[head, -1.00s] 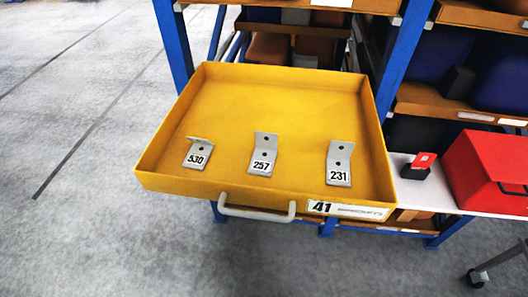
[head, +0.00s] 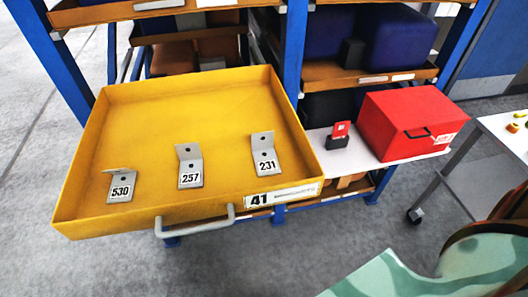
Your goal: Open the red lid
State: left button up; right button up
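A red box (head: 408,120) with a dark handle (head: 417,133) and a small white label on its front stands on a white shelf (head: 345,162) at the right. Its red top looks shut. Neither of my grippers shows in the head view. I cannot tell whether anything is inside the box.
A yellow drawer (head: 175,105) marked 41 stands pulled out, holding grey brackets numbered 530 (head: 121,187), 257 (head: 190,168) and 231 (head: 264,155). A small black holder with a red card (head: 341,130) is left of the box. A table (head: 508,130) stands at the right. Grey floor lies in front.

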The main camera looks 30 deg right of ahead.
aim_at(408, 109)
jog(key=z, duration=2.2)
jog(key=i+l, duration=0.1)
